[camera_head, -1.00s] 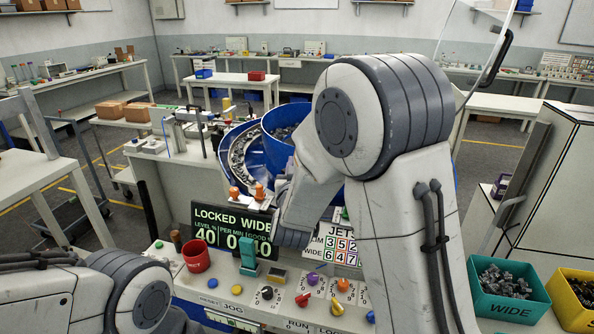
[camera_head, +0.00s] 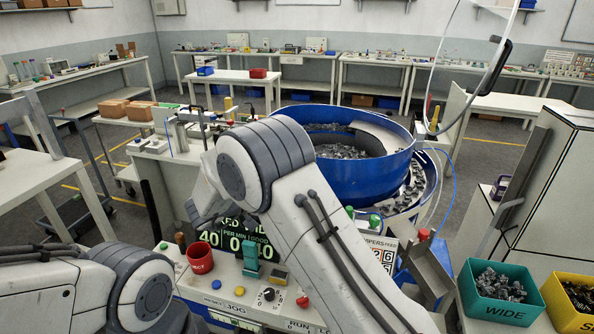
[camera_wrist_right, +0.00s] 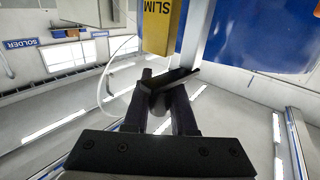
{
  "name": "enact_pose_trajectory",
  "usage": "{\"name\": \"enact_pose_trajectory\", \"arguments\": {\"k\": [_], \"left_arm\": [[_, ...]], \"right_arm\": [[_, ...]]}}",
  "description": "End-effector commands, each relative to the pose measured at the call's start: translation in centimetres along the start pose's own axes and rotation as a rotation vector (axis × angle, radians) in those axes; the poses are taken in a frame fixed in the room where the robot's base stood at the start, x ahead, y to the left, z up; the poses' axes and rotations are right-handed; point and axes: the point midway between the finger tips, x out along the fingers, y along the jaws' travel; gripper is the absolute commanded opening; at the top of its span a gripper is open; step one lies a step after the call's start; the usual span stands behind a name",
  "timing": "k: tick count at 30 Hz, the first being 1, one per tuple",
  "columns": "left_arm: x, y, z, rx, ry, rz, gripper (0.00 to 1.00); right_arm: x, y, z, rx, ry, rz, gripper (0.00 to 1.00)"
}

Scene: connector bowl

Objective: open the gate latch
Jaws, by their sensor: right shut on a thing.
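In the right wrist view my right gripper (camera_wrist_right: 158,100) is shut on a small dark bar or lever (camera_wrist_right: 178,79), which I take to be the gate latch. The bar lies tilted across the fingertips, and part of it is hidden between them. A yellow block marked SLIM (camera_wrist_right: 158,25) is just beyond it, beside a pale post (camera_wrist_right: 192,38).
The control panel with a red cup (camera_head: 199,258), a teal lever (camera_head: 250,256) and several knobs lies in front. A teal WIDE bin (camera_head: 502,292) and a yellow bin (camera_head: 572,303) stand at right. A clear guard (camera_head: 465,62) rises at upper right.

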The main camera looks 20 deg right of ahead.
Motion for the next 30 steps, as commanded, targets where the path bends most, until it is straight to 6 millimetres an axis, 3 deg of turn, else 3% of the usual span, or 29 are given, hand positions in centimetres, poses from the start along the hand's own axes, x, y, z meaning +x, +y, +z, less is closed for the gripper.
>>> {"name": "enact_pose_trajectory", "arguments": {"k": [9,26,27,28,30], "left_arm": [[-0.51,0.04,-0.02,0.000,0.000,0.000,0.50],[-0.56,0.04,-0.03,0.000,0.000,0.000,0.50],[-0.56,0.04,-0.03,0.000,0.000,0.000,0.50],[-0.56,0.04,-0.03,0.000,0.000,0.000,0.50],[-0.56,0.04,-0.03,0.000,0.000,0.000,0.50]], "right_arm": [[-0.22,0.06,-0.19,0.003,0.004,0.127,0.00],[-0.24,0.04,-0.27,0.004,0.005,0.151,0.00],[-0.24,0.04,-0.28,0.004,0.005,0.151,0.40],[-0.24,0.04,-0.28,0.004,0.005,0.150,0.51],[-0.27,0.03,-0.24,0.004,0.004,0.150,0.55]]}}
